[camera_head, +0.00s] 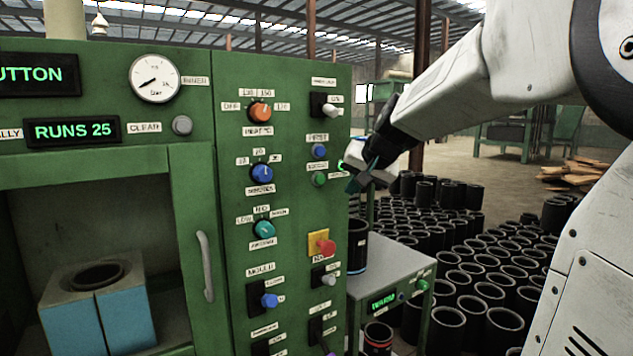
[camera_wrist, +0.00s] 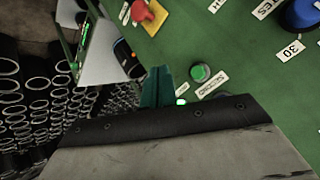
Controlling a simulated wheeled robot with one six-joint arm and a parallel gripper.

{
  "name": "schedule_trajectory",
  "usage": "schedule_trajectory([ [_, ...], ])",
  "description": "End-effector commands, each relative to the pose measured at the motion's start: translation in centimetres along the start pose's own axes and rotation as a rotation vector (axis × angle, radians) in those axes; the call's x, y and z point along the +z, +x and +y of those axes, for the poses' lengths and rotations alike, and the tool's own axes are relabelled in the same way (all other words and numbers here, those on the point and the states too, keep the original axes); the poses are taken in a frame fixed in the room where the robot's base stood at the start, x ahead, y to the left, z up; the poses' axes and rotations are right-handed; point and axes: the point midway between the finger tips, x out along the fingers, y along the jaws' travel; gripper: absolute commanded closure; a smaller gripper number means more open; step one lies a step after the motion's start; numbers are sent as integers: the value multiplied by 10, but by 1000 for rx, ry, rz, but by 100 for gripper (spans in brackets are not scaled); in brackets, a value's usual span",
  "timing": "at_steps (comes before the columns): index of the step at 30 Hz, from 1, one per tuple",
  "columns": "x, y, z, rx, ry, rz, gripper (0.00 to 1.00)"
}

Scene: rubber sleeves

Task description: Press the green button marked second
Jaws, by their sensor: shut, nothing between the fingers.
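The green button (camera_head: 319,179) sits on the green panel, just below a blue button labelled FIRST. In the wrist view the green button (camera_wrist: 201,72) shows beside an upside-down white label (camera_wrist: 212,83) that seems to read SECOND. My gripper (camera_head: 353,184) is shut and empty, with teal fingertips to the right of the button in the head view. In the wrist view the fingertips (camera_wrist: 157,80) are left of the button and apart from it. Their exact distance from the panel is hard to tell.
The blue button (camera_head: 319,151) is just above. A red button on a yellow plate (camera_head: 318,244) is below. Knobs and switches crowd the panel's left part. A grey side table (camera_head: 395,266) bears a black sleeve (camera_head: 358,246). Many black sleeves stand on the floor to the right.

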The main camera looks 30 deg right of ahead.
Motion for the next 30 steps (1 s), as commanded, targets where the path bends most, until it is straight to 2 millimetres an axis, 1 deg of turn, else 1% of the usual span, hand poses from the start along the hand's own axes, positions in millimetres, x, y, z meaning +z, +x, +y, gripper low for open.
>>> schedule_trajectory([
  [5, -1, 2, -2, 0, -1, -2, 100],
  [8, -4, 8, -6, -1, -1, -3, 100],
  [21, -34, 49, -35, 0, -1, -4, 100],
  [27, -42, 59, -43, 1, -1, -3, 100],
  [30, -44, 61, -44, 0, -1, -2, 100],
])
